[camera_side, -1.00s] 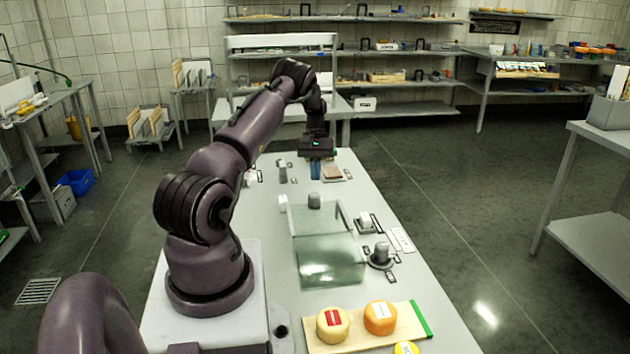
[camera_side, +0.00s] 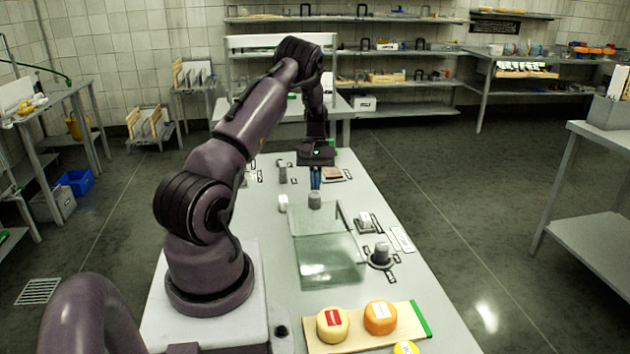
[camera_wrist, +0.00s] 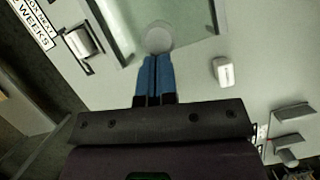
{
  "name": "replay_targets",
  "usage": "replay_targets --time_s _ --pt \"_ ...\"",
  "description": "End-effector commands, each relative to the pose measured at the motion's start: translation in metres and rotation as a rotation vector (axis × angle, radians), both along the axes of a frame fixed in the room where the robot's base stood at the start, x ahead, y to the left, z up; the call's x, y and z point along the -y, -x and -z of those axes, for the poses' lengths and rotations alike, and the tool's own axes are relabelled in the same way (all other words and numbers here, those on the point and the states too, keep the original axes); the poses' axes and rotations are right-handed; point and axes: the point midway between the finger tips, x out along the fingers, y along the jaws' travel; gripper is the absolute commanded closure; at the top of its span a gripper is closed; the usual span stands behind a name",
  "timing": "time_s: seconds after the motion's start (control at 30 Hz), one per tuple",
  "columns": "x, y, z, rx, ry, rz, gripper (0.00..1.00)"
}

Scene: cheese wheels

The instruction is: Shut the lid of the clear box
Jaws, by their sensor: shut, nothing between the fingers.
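The clear box (camera_side: 330,262) stands on the grey table in front of my arm, greenish and see-through. A grey round knob (camera_side: 315,199) sits at its far edge; it also shows in the wrist view (camera_wrist: 158,38). I cannot tell from these frames how far the lid is from shut, nor clearly part the lid from the walls. My gripper (camera_side: 315,186) points down just beyond the knob, its blue fingers shut and empty. In the wrist view the fingertips (camera_wrist: 156,59) appear right beside the knob; whether they touch it is unclear.
A board (camera_side: 355,340) with yellow and orange cheese wheels (camera_side: 380,317) lies at the near end. A grey knobbed fixture (camera_side: 381,255) and a small block (camera_side: 365,226) stand right of the box. A small white piece (camera_side: 283,203) stands left of the knob.

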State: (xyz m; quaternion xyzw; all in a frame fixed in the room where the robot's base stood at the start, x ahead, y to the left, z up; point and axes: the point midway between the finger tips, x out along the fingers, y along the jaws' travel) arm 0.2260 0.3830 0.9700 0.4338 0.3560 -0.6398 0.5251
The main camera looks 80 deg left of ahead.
Motion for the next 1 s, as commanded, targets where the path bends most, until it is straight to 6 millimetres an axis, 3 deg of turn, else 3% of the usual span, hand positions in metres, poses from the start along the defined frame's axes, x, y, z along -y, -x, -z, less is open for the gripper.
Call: replay_targets --time_s 0.5,0.67,1.0 --pt "0.106 -0.001 0.0 0.0 0.004 0.003 1.0" --pt "0.12 0.0 0.0 -0.001 0.002 0.001 1.0" --pt "0.121 0.001 0.001 -0.002 0.003 0.001 1.0"
